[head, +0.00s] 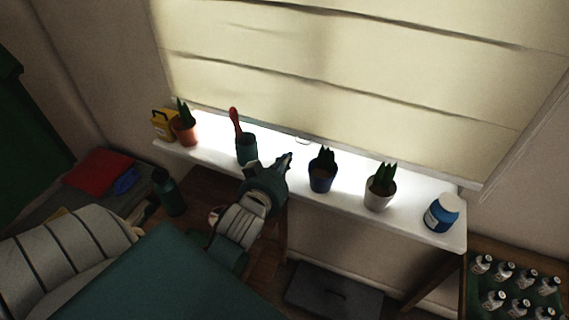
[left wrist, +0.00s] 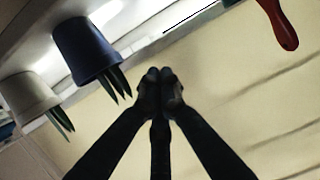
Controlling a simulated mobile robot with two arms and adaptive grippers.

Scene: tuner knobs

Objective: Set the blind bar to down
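The cream blind (head: 340,75) covers most of the window, and its bottom bar (head: 330,146) hangs near the white sill with a bright strip below it. A small pull ring (head: 303,141) hangs at the middle of that edge. My left gripper (head: 288,157) points at the sill just short of the ring, between a teal cup and a blue pot. In the left wrist view my left gripper (left wrist: 161,78) has its fingertips together, with nothing visible between them, in front of the blind fabric (left wrist: 235,100). Contact with the bar cannot be told. My right gripper is out of view.
The sill (head: 415,215) holds a yellow box (head: 164,124), a terracotta pot (head: 185,131), a teal cup (head: 246,150) with a red-handled tool, a blue pot (head: 321,176), a white pot (head: 379,196) and a blue jar (head: 441,214). Several bottles (head: 520,283) stand at lower right.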

